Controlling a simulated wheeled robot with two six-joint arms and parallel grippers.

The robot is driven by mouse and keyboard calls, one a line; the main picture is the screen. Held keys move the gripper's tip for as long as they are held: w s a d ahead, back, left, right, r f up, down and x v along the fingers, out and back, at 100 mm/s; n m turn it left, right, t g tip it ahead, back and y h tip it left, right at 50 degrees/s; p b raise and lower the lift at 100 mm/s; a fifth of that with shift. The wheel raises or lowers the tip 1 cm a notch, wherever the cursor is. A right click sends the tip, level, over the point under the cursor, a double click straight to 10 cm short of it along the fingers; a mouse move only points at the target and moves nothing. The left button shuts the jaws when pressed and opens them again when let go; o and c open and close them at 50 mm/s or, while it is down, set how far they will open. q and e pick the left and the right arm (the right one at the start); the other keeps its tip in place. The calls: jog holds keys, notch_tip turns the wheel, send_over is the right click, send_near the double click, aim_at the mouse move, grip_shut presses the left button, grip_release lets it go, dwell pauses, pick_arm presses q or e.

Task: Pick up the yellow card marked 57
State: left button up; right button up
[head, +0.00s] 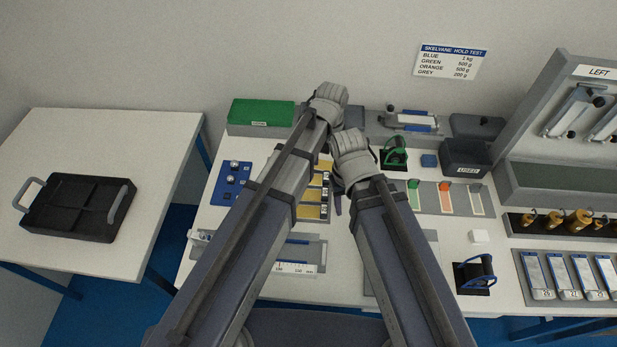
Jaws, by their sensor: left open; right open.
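Several yellow cards (312,196) lie in a row on the bench, partly covered by my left arm. Dark and white pieces sit at their right ends. I cannot read a 57 on any of them. My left gripper (329,103) is high in the picture, near the back of the bench and beyond the cards. My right gripper (350,160) is lower, just to the right of the cards and apart from them as far as I can see. Both are open, with nothing seen in them; their fingertips are mostly hidden by the wrists.
A green box (262,113) and a grey block stand at the back. Green, orange and white strips (446,197) lie right of my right arm. A dark box (465,158), brass weights (578,221) and a tall rack crowd the right. A black case (78,207) lies on the left table.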

aim_at(326, 175)
pick_arm(q)
jog(key=shift+w+f+b, duration=0.15)
jog(key=shift+f+b, duration=1.5)
jog(key=shift+f, duration=0.2)
jog(key=shift+w+f+b, duration=0.1)
jog(key=shift+f+b, duration=1.55)
jog(key=shift+f, duration=0.15)
pick_arm(e)
jog(key=shift+f, duration=3.65)
pick_arm(q)
jog(key=shift+r, duration=0.1)
pick_arm(e)
jog(key=shift+r, duration=0.1)
pick_arm(q)
grip_shut()
